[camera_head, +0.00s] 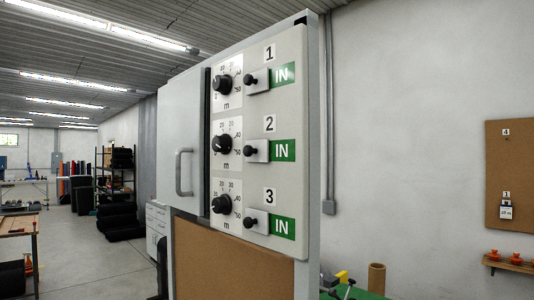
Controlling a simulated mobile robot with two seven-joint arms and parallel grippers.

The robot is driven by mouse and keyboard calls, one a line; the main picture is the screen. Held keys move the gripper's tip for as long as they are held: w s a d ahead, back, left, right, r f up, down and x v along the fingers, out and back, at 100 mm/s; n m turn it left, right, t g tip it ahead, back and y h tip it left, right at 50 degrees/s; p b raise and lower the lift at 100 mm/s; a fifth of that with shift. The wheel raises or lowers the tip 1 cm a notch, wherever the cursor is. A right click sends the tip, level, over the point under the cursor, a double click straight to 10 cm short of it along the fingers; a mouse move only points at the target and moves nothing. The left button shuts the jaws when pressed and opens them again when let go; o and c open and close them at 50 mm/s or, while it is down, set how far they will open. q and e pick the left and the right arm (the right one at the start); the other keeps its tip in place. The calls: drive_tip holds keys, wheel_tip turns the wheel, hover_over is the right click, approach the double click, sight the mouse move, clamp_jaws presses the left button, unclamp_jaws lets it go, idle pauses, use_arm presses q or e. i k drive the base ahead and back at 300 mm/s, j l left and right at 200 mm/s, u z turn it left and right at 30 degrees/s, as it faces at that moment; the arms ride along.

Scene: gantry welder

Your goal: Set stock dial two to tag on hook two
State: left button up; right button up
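Stock dial two (221,145) is a black round knob on a white scale plate marked in m, in the middle row of a light grey panel. The number 2 label (270,124) is above and to its right. A slider with a black knob (251,151) and a green IN sign (285,150) sit beside it. The dial's pointer is too small to read surely. A cork board (512,165) at the right edge shows labels 4 and 1. A tag (506,212) hangs under label 1, its print too small to read surely. Hook two is not in view. Neither gripper is in view.
Dial one (222,84) is above and dial three (221,205) below, each with a slider and green IN sign. A cabinet door with a handle (182,172) is left of the panel. A small shelf (510,265) holds orange items. Open floor lies left.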

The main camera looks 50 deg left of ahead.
sight(222, 145)
drive_tip(key=u, duration=1.55)
